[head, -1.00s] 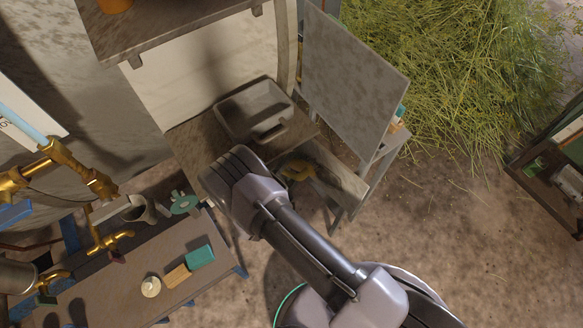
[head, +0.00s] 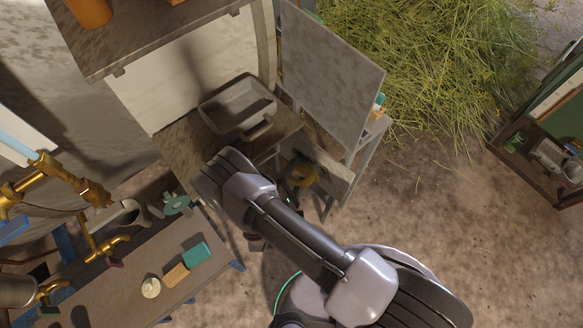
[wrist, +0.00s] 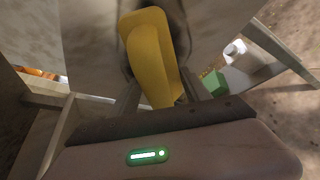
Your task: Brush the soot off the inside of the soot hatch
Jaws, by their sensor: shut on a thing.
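My gripper (wrist: 158,92) is shut on a yellow brush-like tool (wrist: 150,52), seen in the wrist view, with a finger on either side. The tool's working end is not clear. A pale grey surface with a dark, soot-like patch lies behind it; whether they touch I cannot tell. A larger speckled grey panel (head: 332,72) stands upright behind. I cannot tell which panel is the soot hatch.
A grey tub (head: 237,108) sits on a wooden stand left of the large panel. At lower left, a bench (head: 110,290) carries a teal block (head: 197,254), a wooden block and brass pipes. Cut herbs (head: 420,70) lie at the back. Floor at right is clear before a dark shelf (head: 530,165).

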